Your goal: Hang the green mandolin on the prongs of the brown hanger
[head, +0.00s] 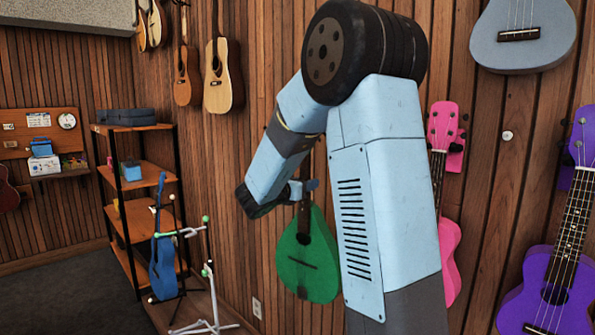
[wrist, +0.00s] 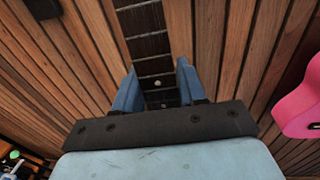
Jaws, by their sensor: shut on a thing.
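The green mandolin (head: 308,262) hangs upright in front of the plank wall, body down. My gripper (head: 304,187) is shut on its neck just above the body. In the wrist view, the dark fretted neck (wrist: 150,45) runs between the two blue fingers of my gripper (wrist: 158,84) and leaves the top edge, so its headstock is out of view. In the head view, my arm covers the upper neck and headstock. I cannot make out the brown hanger for certain; a dark block (wrist: 42,8) on the wall at the wrist view's upper left may be part of it.
A pink ukulele (head: 447,180) hangs close on the right; it also shows in the wrist view (wrist: 302,105). A purple ukulele (head: 560,260) and a grey one (head: 522,35) hang farther right. Left stand a shelf (head: 145,182), a blue instrument (head: 162,262) and a stand (head: 207,290).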

